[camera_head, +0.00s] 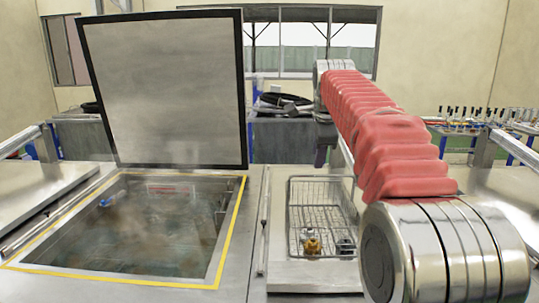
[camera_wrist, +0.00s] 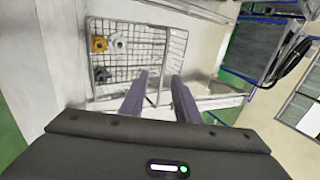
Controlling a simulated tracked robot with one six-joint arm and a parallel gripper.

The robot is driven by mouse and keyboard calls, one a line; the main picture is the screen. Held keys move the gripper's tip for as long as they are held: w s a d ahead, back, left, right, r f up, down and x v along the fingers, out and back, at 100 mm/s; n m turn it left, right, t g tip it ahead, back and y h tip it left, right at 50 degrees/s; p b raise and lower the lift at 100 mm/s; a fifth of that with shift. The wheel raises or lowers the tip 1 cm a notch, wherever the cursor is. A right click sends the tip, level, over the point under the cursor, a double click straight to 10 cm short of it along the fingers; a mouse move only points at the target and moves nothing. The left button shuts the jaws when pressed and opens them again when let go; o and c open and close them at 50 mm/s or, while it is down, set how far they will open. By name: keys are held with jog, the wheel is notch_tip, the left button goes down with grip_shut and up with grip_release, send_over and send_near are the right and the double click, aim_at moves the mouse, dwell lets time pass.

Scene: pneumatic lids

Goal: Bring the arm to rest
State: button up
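My arm reaches forward over the right side of the bench in the head view, in a red ribbed sleeve. My gripper (camera_head: 321,155) hangs at its far end, mostly hidden behind the arm and seen small. In the wrist view my gripper (camera_wrist: 158,80) shows two dark purple fingers apart, with nothing held between them. A wire basket (camera_head: 291,205) stands on the metal bench near the gripper. It also shows beyond the fingers in the wrist view (camera_wrist: 112,84). The basket holds a yellow part (camera_head: 312,243) and grey metal parts (camera_head: 345,246).
A tank (camera_head: 232,215) with a yellow-edged opening and murky liquid is left of the basket. Its square lid (camera_head: 165,90) stands raised upright behind it. A metal bar (camera_head: 263,225) lies between tank and basket. Dark bins with black hoses (camera_head: 285,100) stand behind.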

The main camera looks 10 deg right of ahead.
jog(key=s+a+f+n+g, duration=0.1)
jog(key=s+a+f+n, duration=0.1)
jog(key=s+f+n, duration=0.6)
jog(key=s+a+f+n, duration=0.3)
jog(key=s+f+n, duration=0.1)
jog(key=s, duration=0.6)
jog(key=s+a+f+n+y, duration=0.1)
jog(key=s+a+f+n, duration=0.2)
jog(key=s, duration=0.7)
jog(key=s+a+f+n, duration=0.2)
jog(key=s+f+n, duration=0.3)
jog(key=s, duration=0.6)
jog(key=shift+a+f, duration=0.4)
jog(key=shift+f, duration=0.1)
jog(key=shift+s, duration=0.1)
